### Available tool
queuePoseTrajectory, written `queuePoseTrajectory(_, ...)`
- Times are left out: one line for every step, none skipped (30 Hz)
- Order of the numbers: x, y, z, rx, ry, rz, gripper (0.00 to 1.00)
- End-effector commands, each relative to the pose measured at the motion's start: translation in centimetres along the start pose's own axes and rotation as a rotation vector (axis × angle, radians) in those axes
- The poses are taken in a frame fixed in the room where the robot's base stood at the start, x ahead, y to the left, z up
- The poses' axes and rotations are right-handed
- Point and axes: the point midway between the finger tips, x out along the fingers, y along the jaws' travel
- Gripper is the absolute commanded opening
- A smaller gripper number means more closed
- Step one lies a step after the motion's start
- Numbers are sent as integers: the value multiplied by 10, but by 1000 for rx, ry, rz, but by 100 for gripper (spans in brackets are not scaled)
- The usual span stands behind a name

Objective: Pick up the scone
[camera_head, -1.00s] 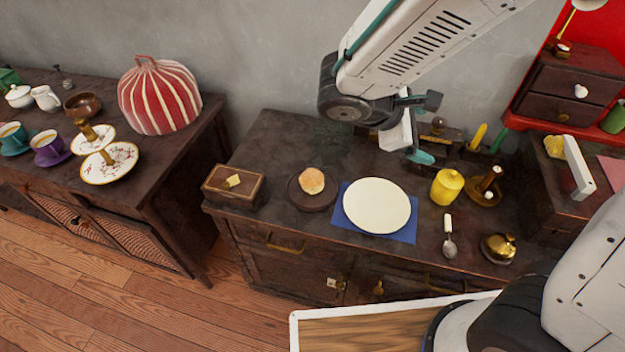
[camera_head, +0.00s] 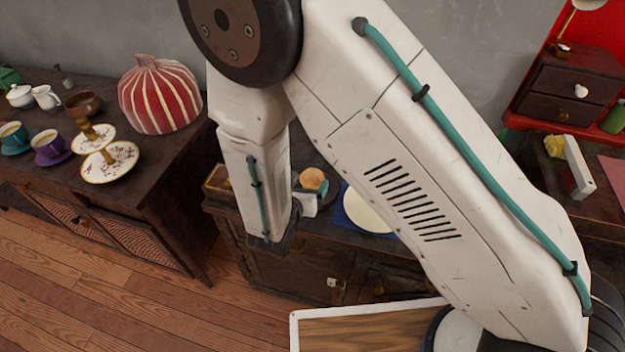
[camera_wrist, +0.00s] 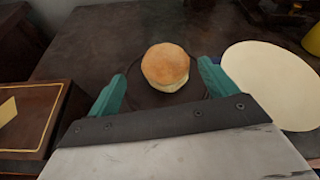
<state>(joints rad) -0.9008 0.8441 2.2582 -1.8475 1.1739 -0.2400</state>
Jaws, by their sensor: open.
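The scone (camera_head: 313,179) is round with a golden-brown top and paler sides. It sits on a dark round plate (camera_head: 330,196) on the dark cabinet. In the wrist view the scone (camera_wrist: 165,66) lies ahead of my gripper (camera_wrist: 160,88), roughly centred between its two teal fingers. The fingers are apart and nothing is held. The near edge of the scone comes close to the line of the fingertips. In the head view my arm covers much of the cabinet top, and my gripper (camera_head: 308,192) shows only partly beside the scone.
A wooden box (camera_wrist: 36,118) stands close to the left of my gripper. A cream plate (camera_wrist: 270,85) on a blue mat (camera_head: 345,215) lies to the right. The cabinet top behind the scone looks clear. A striped red dome (camera_head: 160,95) stands on the left cabinet.

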Motion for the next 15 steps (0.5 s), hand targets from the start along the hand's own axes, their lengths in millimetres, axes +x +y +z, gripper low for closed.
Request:
queuePoseTrajectory(7, -2, -1, -1, 1, -3, 85)
queuePoseTrajectory(11, -4, -2, -1, 1, -4, 85)
queuePoseTrajectory(18, -6, -3, 0, 1, -4, 85)
queuePoseTrajectory(22, -7, -4, 0, 1, -4, 85)
queuePoseTrajectory(27, -8, -4, 1, 2, -5, 85)
queuePoseTrajectory(33, -8, -4, 2, 1, -4, 85)
queuePoseTrajectory(37, -8, -4, 2, 1, -4, 85)
queuePoseTrajectory(40, -8, -4, 2, 1, -4, 85)
queuePoseTrajectory(44, -8, -4, 2, 1, -3, 85)
queuePoseTrajectory(46, -7, -4, 2, 0, -2, 85)
queuePoseTrajectory(47, -7, -4, 1, 0, -2, 85)
queuePoseTrajectory(48, -7, -4, 1, 0, -2, 85)
queuePoseTrajectory(49, -7, -4, 1, 0, -1, 85)
queuePoseTrajectory(49, -7, -4, 1, 0, -1, 85)
queuePoseTrajectory(49, -7, -4, 1, 0, -1, 85)
